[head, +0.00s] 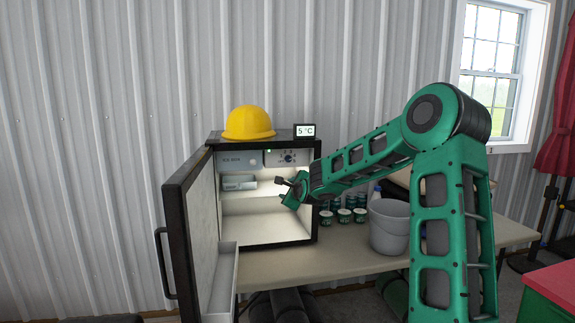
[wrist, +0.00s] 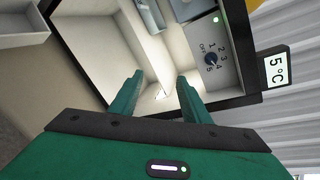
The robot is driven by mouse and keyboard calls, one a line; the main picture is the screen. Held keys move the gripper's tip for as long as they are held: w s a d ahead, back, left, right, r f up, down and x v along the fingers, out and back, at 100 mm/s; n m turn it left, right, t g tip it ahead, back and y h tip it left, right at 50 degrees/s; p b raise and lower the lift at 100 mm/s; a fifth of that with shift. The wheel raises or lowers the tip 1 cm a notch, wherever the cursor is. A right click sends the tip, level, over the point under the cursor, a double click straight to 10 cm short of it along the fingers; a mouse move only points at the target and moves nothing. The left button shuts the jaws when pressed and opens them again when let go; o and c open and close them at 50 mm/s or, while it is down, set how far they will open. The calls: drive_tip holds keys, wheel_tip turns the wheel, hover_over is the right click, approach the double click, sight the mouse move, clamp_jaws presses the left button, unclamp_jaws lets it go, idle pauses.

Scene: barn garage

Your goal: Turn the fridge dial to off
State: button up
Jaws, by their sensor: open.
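The small fridge (head: 309,228) stands on a table with its door (head: 190,225) swung open to the left. The dark round dial (head: 287,158) is on a grey panel at the top right inside it. In the wrist view the dial (wrist: 211,60) has OFF and numbers printed around it; I cannot tell where it points. My gripper (head: 286,189) is at the fridge opening, below the dial and apart from it. In the wrist view my gripper (wrist: 161,80) has its two green fingers spread with nothing between them, and the dial lies beyond the right fingertip.
A yellow hard hat (head: 248,122) and a display reading 5 °C (head: 305,131) sit on the fridge. A grey bucket (head: 389,232) and several small cans (head: 344,216) stand on the table (head: 345,257) to the right. A small box (head: 238,183) lies inside the fridge.

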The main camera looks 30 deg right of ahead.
sight(289, 160)
drive_tip(key=w+d+r+m+t+h, duration=0.2)
drive_tip(key=w+d+r+m+t, duration=0.15)
drive_tip(key=d+r+m, duration=0.3)
drive_tip(key=shift+m, duration=0.45)
drive_tip(key=x, duration=0.7)
drive_tip(key=a+x, duration=0.1)
drive_tip(key=x, duration=0.3)
drive_tip(key=shift+w, duration=0.1)
drive_tip(key=shift+c, duration=0.6)
drive_tip(key=shift+a, duration=0.1)
drive_tip(key=c, duration=0.9)
